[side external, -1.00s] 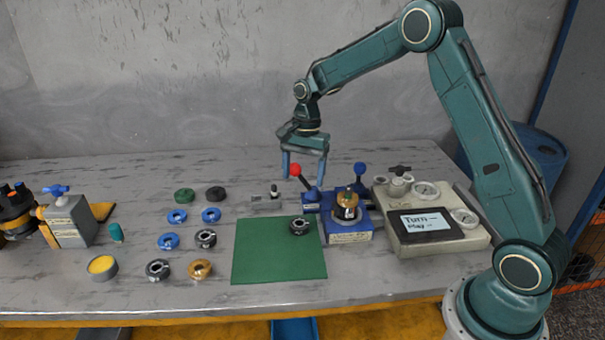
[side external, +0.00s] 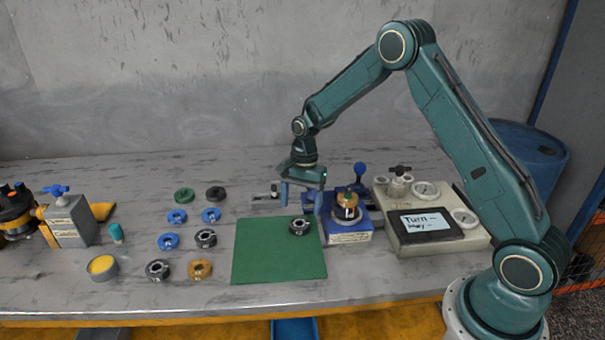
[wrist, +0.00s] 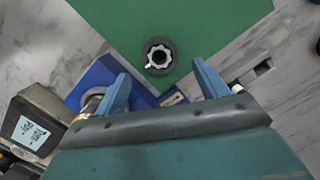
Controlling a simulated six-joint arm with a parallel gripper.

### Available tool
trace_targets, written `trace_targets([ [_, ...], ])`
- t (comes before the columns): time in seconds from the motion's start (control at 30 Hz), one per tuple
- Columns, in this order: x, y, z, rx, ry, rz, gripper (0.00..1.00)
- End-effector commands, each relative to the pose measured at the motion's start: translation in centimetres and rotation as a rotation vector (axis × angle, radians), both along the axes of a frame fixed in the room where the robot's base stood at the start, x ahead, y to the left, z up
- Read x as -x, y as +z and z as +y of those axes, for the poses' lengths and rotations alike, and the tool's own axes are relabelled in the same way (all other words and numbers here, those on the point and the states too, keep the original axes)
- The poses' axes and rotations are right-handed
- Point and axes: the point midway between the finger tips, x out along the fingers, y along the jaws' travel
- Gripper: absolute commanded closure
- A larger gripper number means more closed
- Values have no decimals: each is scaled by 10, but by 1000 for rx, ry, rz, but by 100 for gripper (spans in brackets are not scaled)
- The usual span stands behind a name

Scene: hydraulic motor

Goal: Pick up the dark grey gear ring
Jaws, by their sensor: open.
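A dark grey gear ring (side external: 299,227) lies flat near the back right of the green mat (side external: 265,262). In the wrist view the ring (wrist: 170,48) shows a dark outer rim and a pale toothed inside. My gripper (side external: 301,210) points down with its two blue fingers apart and empty. It hangs just above and behind the ring in the side view. In the wrist view the ring lies ahead of the gap between the fingertips (wrist: 160,74), and nothing is between them.
A blue fixture (side external: 350,237) with a brass-coloured part stands right of the mat. A control box (side external: 430,240) with a screen is farther right. Several rings, including a gold one (side external: 201,269) and a blue one (side external: 168,241), lie left of the mat. The mat's front is clear.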

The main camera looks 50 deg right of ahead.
Motion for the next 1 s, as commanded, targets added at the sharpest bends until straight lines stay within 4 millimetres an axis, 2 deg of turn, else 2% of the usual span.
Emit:
trace_targets([
  [0.27, 0, -4, 1, 0, 0, 1, 27],
  [0.73, 3, -48, 8, 1, 1, 4, 27],
  [1.0, 3, -53, 9, 1, 1, 1, 27],
])
